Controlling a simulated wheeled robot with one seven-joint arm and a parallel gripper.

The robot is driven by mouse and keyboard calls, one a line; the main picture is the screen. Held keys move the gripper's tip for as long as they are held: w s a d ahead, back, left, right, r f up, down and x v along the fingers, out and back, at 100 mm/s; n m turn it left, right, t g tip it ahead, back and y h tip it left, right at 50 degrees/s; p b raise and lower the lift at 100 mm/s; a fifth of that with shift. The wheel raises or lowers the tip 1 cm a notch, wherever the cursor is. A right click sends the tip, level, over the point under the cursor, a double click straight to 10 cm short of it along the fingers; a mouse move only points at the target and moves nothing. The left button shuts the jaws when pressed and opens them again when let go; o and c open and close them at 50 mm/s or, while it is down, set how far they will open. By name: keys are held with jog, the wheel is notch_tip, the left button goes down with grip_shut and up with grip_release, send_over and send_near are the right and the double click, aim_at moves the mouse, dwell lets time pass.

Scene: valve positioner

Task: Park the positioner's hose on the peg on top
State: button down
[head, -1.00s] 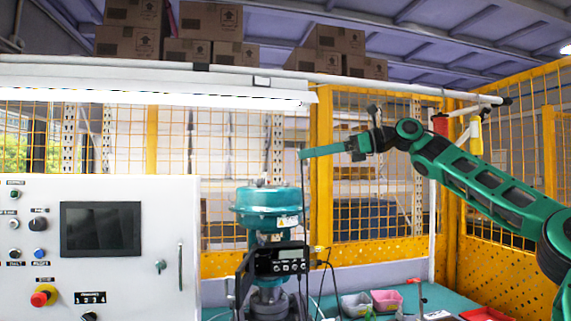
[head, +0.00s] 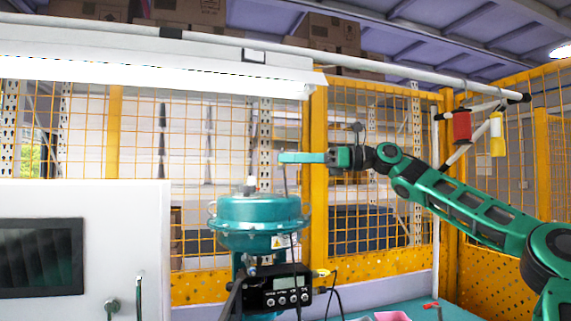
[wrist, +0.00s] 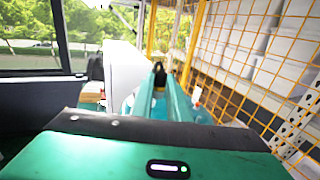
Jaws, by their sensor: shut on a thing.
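The teal valve actuator (head: 258,211) stands left of centre in the head view, with a pale upright peg (head: 252,184) on top. The black positioner (head: 279,291) with a display and several knobs is on its front. My gripper (head: 284,157) is above the actuator and a little right of the peg, apart from it. It is shut on the dark, thin hose (head: 286,182), which hangs from the fingertips down past the actuator's right side. In the wrist view, a small dark piece (wrist: 159,72) shows between the tips of my gripper (wrist: 160,78).
A white cabinet (head: 140,230) with a screen stands at left. A yellow mesh fence (head: 320,190) is behind the actuator. A white lamp bar (head: 150,68) and a pipe run overhead. The teal bench (head: 440,311) at lower right holds a pink bin (head: 392,316).

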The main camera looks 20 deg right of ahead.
jog(key=shift+a+f, duration=0.15)
jog(key=shift+f, duration=2.4)
jog(key=shift+s, duration=0.15)
jog(key=shift+f, duration=0.7)
dwell(0.4)
jog(key=c, duration=1.6)
grip_release()
jog(key=v, duration=1)
jog(key=shift+d+f, duration=0.1)
jog(key=shift+d, duration=0.35)
